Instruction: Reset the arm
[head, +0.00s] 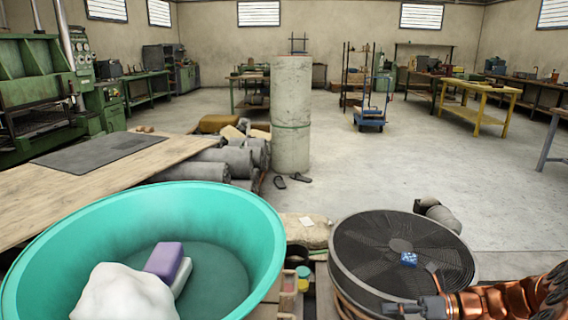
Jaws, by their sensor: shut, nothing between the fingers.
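My copper-coloured arm reaches in from the lower right corner. My gripper (404,308) is at its dark end, low in the picture, in front of the round black fan (370,246). It is shut and empty. Its fingers are small and partly merge with the dark fan behind them.
A large turquoise basin (55,240) at the lower left holds a white lump (122,293) and a purple-and-white block (165,262). A small blue item (409,259) lies on the fan. A wooden table (60,205), grey rolls (235,160) and a pillar (291,115) stand beyond. Open floor lies right.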

